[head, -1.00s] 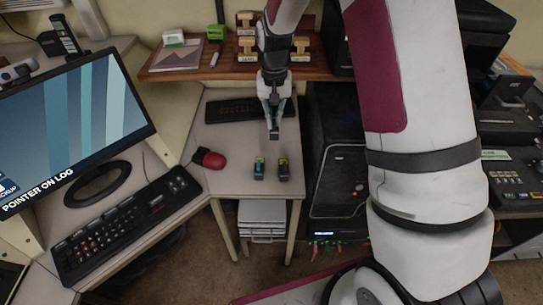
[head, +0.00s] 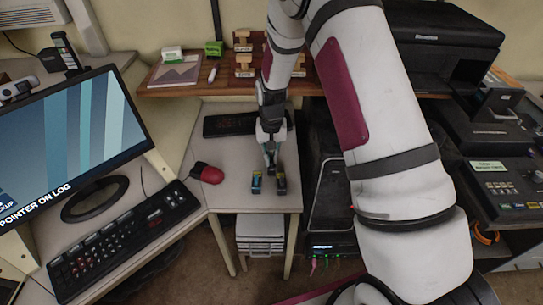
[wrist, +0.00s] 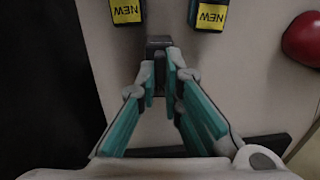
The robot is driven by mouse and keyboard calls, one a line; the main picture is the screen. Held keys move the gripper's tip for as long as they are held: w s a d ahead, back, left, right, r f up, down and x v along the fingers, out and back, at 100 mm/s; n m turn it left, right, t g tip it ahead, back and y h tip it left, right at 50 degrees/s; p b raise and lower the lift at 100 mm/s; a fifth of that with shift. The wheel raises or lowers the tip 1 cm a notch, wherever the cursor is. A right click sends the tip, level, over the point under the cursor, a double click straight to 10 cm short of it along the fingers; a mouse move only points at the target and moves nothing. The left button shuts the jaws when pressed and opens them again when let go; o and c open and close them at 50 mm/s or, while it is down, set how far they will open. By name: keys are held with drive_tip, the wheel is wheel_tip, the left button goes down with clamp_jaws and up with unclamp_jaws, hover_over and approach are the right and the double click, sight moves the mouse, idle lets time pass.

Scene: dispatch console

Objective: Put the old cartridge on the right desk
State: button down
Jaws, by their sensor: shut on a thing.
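My gripper (head: 271,160) is low over the small desk (head: 228,192), right of the monitor desk. In the wrist view my gripper (wrist: 163,75) is shut on a dark grey block, the old cartridge (wrist: 158,43), between its teal-padded fingers. Most of the cartridge is hidden by the fingers; I cannot tell whether it touches the desk. Two cartridges with yellow NEW labels, the left one (head: 256,184) and the right one (head: 280,183), stand near the desk's front edge, just in front of my gripper.
A dark keyboard (head: 232,124) lies at the small desk's back, under a wooden shelf (head: 205,89) with stamps. A black computer tower (head: 333,205) stands close on the right. Bare desk shows between mouse and cartridges.

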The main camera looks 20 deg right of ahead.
drive_tip(key=shift+f, duration=0.15)
drive_tip(key=c, duration=1.7)
unclamp_jaws()
wheel_tip(320, 180, up, 13)
wheel_tip(320, 180, up, 9)
drive_tip(key=t, duration=0.1)
hover_over(271, 159)
drive_tip(key=s, duration=0.5)
drive_tip(key=s+r+n+t, duration=0.1)
drive_tip(key=s+r, duration=0.2)
drive_tip(key=s, duration=0.5)
drive_tip(key=s+r+n+t, duration=0.1)
drive_tip(key=s+r, duration=0.3)
drive_tip(key=s, duration=0.5)
drive_tip(key=s+r+n+t, duration=0.1)
drive_tip(key=s+r, duration=0.3)
drive_tip(key=s, duration=0.5)
drive_tip(key=shift+s+d+n+b, duration=0.2)
drive_tip(key=shift+d+n+b, duration=0.1)
drive_tip(key=shift+d, duration=0.05)
